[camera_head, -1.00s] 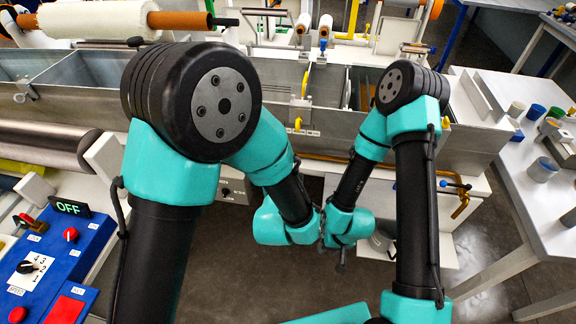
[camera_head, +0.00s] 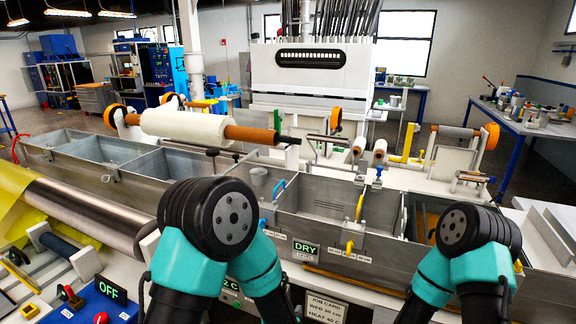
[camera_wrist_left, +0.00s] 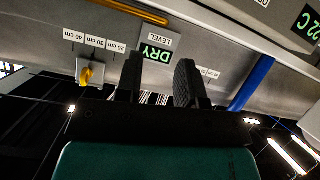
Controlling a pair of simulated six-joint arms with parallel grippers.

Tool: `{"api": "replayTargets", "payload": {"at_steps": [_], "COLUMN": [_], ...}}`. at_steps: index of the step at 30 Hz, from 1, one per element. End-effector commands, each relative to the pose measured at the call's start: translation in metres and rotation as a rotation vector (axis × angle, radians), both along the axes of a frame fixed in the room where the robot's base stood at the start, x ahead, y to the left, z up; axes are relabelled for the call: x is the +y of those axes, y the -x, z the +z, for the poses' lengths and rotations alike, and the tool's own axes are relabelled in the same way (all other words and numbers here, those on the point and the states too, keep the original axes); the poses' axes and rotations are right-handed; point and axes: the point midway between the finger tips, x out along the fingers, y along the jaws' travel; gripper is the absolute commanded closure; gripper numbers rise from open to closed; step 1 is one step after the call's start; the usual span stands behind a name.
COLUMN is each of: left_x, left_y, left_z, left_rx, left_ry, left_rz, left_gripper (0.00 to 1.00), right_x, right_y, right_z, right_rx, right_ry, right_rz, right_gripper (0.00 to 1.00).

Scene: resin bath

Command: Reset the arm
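My left gripper (camera_wrist_left: 158,78) shows in the left wrist view. Its two dark fingers stand apart with nothing between them, so it is open and empty. It faces the front wall of the resin bath, and the green DRY level sign (camera_wrist_left: 156,52) appears upside down behind the fingers. In the head view my left arm (camera_head: 225,215) and my right arm (camera_head: 478,228) are bent at the front of the bath. Both forearms run down out of the picture, so neither gripper shows there. My right gripper is hidden.
The long metal bath (camera_head: 330,238) with several compartments runs across the middle. A white roll (camera_head: 185,127) on an orange-brown core lies above it. A blue control panel (camera_head: 75,305) reading OFF is at lower left. A yellow lever (camera_wrist_left: 87,75) sits close to the left gripper.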

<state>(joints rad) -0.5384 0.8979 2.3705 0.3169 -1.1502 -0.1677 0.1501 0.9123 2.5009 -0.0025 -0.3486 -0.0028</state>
Motion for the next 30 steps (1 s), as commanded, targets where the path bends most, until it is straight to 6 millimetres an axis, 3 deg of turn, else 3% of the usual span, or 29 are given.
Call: {"api": "replayTargets", "payload": {"at_steps": [1, 8, 14, 18, 24, 30], "left_x": [0.02, 0.093, 0.153, 0.189, 0.225, 0.234], "left_y": [0.001, 0.023, 0.062, 0.098, 0.146, 0.162], "left_z": [-0.017, -0.082, -0.129, -0.154, -0.176, -0.18], "left_rx": [0.068, 0.368, 0.631, 0.812, 1.017, 1.081], "left_ry": [-0.005, -0.006, 0.015, 0.041, 0.08, 0.093], "left_rz": [0.015, 0.057, 0.095, 0.121, 0.144, 0.146], "left_gripper": [0.65, 0.65, 0.65, 0.65, 0.65, 0.65], "right_x": [0.0, 0.0, 0.0, 0.0, 0.0, 0.0], "right_y": [0.0, 0.0, 0.0, 0.0, 0.0, 0.0], "right_z": [0.0, 0.0, 0.0, 0.0, 0.0, 0.0], "right_rx": [0.0, 0.0, 0.0, 0.0, 0.0, 0.0], "right_ry": [0.0, 0.0, 0.0, 0.0, 0.0, 0.0], "right_rz": [0.0, 0.0, 0.0, 0.0, 0.0, 0.0], "right_gripper": [0.65, 0.65, 0.65, 0.65, 0.65, 0.65]}}
